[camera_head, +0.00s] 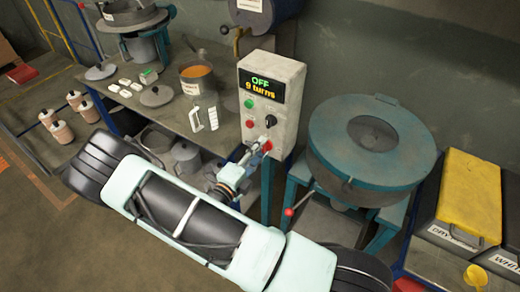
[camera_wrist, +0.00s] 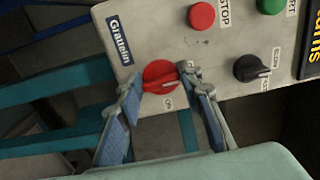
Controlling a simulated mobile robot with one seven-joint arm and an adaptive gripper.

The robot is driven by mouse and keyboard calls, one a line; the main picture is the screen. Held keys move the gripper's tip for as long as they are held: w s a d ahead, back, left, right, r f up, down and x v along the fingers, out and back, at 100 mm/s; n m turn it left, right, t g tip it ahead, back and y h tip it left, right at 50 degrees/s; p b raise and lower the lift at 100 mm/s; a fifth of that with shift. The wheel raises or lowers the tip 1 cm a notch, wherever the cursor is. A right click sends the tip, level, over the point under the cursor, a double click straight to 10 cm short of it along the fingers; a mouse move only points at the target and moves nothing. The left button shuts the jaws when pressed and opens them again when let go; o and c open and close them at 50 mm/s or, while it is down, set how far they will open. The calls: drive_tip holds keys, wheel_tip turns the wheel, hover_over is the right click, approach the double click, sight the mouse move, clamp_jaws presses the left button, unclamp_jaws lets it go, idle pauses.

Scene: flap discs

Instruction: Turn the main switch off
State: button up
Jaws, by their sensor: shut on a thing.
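The main switch is a red rotary knob (camera_wrist: 160,76) low on a pale grey control box (camera_head: 288,78); in the head view a little red of it (camera_head: 267,146) shows past my fingertips. My gripper (camera_wrist: 159,82) has a fingertip on each side of the knob and is shut on it; it also shows in the head view (camera_head: 256,150). An ON/OFF-type label by the knob is partly hidden, and I cannot read its position surely. The box's display (camera_head: 261,91) reads "OFF" and "9 turns".
Above the red knob are a red STOP button (camera_wrist: 202,16), a green button (camera_wrist: 270,5) and a black knob (camera_wrist: 251,68). A round teal machine (camera_head: 368,145) stands right of the box.

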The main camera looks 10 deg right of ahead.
drive_tip(key=o, duration=1.2)
drive_tip(key=shift+c, duration=0.2)
drive_tip(key=v, duration=1.2)
drive_tip(key=shift+w+r, duration=0.1)
